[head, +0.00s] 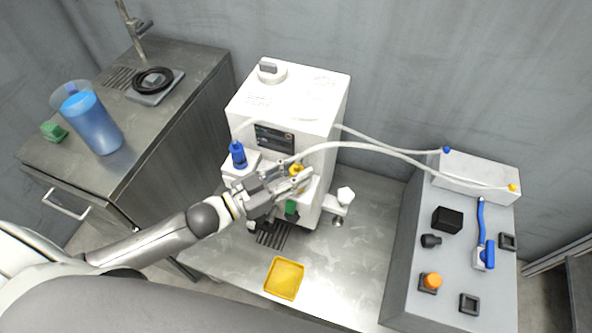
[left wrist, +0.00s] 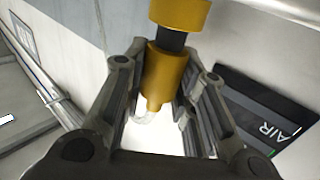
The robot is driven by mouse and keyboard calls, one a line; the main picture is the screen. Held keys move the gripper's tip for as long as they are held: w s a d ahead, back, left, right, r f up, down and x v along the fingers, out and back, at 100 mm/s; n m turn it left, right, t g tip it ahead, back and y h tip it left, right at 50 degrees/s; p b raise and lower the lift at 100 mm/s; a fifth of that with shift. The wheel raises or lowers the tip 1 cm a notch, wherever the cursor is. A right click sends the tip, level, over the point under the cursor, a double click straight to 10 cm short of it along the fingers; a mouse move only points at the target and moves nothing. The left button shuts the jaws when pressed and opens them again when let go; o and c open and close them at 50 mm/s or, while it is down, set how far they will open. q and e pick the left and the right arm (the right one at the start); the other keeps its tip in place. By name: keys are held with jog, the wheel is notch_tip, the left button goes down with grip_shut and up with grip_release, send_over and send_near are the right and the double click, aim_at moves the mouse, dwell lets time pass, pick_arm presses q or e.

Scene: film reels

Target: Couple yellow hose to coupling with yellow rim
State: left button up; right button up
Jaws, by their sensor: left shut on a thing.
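My left gripper (head: 300,180) is in front of the white machine in the head view. In the left wrist view its fingers (left wrist: 160,100) are closed around a yellow hose end (left wrist: 164,78), with the pale hose (left wrist: 145,117) coming from it. Beyond the held end is a short dark section (left wrist: 171,39), then a wider yellow part (left wrist: 180,12), cut by the top edge. The dark section spans the space between the two yellow parts; I cannot tell how far it is seated. Yellow also shows at the fingers in the head view (head: 297,169). My right gripper is not in view.
The white machine (head: 310,90) has a blue fitting (head: 238,154) to the left of my gripper. Pale hoses run right to a white box (head: 475,175) with blue and yellow ends. A yellow tray (head: 285,278) lies in front. A blue-handled valve (head: 482,235) is at right.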

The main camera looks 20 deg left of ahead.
pick_arm(q)
jog(key=shift+p, duration=0.4)
dwell(0.6)
jog(key=shift+f+b, duration=0.45)
jog(key=shift+f, duration=0.15)
dwell(0.3)
jog(key=o, duration=0.7)
jog(key=shift+o, duration=0.2)
jog(key=p+v, duration=0.4)
jog(key=v, duration=0.7)
jog(key=shift+s+a, duration=0.1)
jog(key=shift+s, duration=0.05)
dwell(0.5)
